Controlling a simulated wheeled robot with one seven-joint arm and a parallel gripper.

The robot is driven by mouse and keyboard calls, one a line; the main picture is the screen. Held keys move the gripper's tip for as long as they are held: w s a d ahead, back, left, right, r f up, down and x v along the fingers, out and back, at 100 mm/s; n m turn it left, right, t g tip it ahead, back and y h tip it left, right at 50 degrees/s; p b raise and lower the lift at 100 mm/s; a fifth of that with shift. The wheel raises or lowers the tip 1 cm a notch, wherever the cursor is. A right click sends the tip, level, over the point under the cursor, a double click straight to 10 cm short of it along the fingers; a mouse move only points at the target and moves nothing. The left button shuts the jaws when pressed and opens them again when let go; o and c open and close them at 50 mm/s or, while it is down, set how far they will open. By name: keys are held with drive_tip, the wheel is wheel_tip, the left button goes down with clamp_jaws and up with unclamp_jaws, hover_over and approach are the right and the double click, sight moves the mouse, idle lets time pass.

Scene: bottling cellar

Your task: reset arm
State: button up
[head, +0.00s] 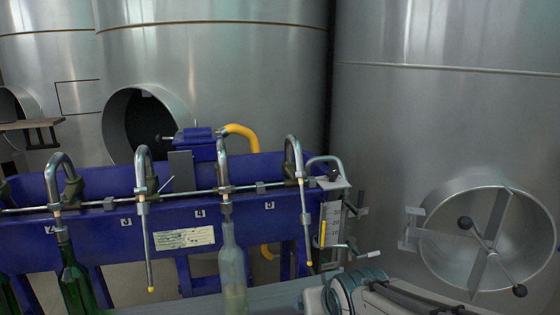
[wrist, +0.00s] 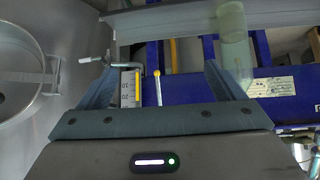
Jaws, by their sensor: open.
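My gripper (wrist: 158,82) shows in the wrist view with its two grey fingers spread wide apart and nothing held between them. The filler's gauge and a yellow-tipped spout show beyond the gap, out of contact as far as I can tell. In the head view part of my arm (head: 375,297) shows at the bottom right, right of the blue filler (head: 120,236); the fingertips cannot be made out there.
A pale bottle (head: 232,272) stands under a spout; it also shows in the wrist view (wrist: 235,45). A green bottle (head: 74,282) stands further left. Steel tanks (head: 440,120) rise behind, one with a round hatch (head: 455,245) at the right. The gauge (head: 331,225) is close to my arm.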

drive_tip(key=s+d+r+m+g+p, duration=0.1)
drive_tip(key=s+d+r+g+p, duration=0.1)
drive_tip(key=s+r+p, duration=0.3)
drive_tip(key=s+d+r+m+g+h+p, duration=0.1)
drive_tip(key=s+d+r+g+p, duration=0.2)
drive_tip(key=s+r+p, duration=0.3)
drive_tip(key=shift+s+d+g, duration=0.3)
drive_tip(key=shift+s+d, duration=0.15)
drive_tip(key=shift+d, duration=0.1)
